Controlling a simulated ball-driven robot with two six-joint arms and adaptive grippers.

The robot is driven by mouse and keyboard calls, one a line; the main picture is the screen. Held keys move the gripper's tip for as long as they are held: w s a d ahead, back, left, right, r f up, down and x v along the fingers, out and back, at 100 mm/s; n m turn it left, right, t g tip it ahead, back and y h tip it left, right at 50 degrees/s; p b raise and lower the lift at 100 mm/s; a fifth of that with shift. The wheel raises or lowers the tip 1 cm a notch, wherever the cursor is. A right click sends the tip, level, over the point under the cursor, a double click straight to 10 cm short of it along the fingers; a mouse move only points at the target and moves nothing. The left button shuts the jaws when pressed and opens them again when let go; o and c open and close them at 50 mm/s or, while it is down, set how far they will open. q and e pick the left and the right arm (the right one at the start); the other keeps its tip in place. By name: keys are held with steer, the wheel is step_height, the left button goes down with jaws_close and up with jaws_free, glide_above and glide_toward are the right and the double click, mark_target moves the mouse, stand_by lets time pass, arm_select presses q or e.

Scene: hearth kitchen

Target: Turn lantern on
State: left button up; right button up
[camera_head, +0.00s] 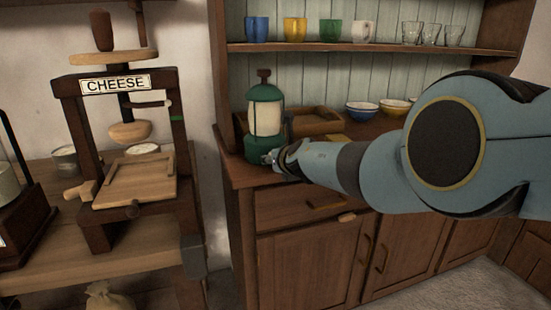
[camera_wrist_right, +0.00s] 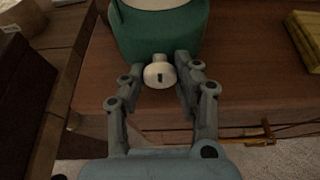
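The green lantern (camera_head: 264,120) with a pale glass body stands upright on the left end of the cupboard counter. Its green base (camera_wrist_right: 158,38) fills the top of the right wrist view. A round white knob (camera_wrist_right: 160,74) with a dark slot sticks out from the front of the base. My right gripper (camera_wrist_right: 160,80) is at the knob, with one finger on each side of it. The fingers are apart; whether they touch the knob I cannot tell. In the head view the right gripper (camera_head: 272,158) is small at the lantern's base. My left gripper is not in view.
A wooden tray (camera_head: 312,122) and bowls (camera_head: 362,109) stand on the counter right of the lantern. Cups and glasses (camera_head: 295,30) line the shelf above. A wooden cheese press (camera_head: 133,181) stands on the left table. The counter's front edge (camera_wrist_right: 230,117) lies under the gripper.

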jaws_close()
steer(key=shift+a+n+h, duration=0.1)
steer(key=shift+n+h, duration=0.4)
steer(key=shift+n, duration=0.2)
steer(key=shift+n+t+h+b, duration=0.4)
steer(key=shift+n+h+b, duration=0.1)
steer(key=shift+n, duration=0.2)
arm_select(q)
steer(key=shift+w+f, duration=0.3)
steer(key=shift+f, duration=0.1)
arm_select(e)
steer(key=o, duration=0.7)
jaws_free()
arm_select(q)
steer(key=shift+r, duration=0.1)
